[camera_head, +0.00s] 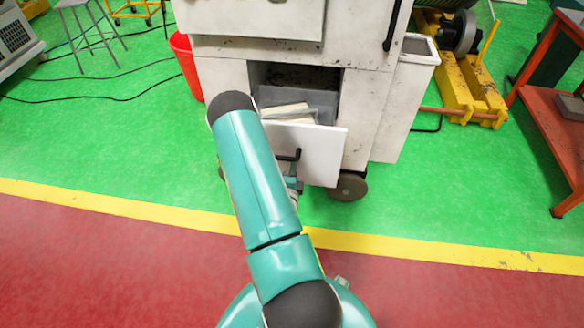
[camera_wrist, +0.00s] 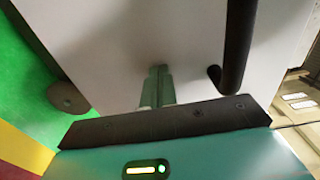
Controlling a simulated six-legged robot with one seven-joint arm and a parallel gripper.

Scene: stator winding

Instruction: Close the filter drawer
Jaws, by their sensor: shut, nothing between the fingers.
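The filter drawer is pulled partly out of the lower opening of a white cabinet (camera_head: 365,110). Its white front panel (camera_head: 322,150) stands forward of the opening, with pale filter pieces (camera_head: 287,112) lying inside. A black handle (camera_head: 284,157) is on the panel; it also shows in the wrist view (camera_wrist: 238,45). My gripper (camera_head: 292,182) is low in front of the panel, partly hidden by my arm in the head view. In the wrist view my gripper (camera_wrist: 157,80) is shut and empty, its tips at the white panel (camera_wrist: 120,40), beside the handle. I cannot tell whether they touch it.
The cabinet stands on wheels (camera_head: 348,187). A red bin (camera_head: 186,65) is at its left and a grey box (camera_head: 407,95) at its right. Yellow machinery (camera_head: 465,75) and a red bench (camera_head: 555,110) stand further right. The floor in front is clear; cables (camera_head: 90,95) lie at left.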

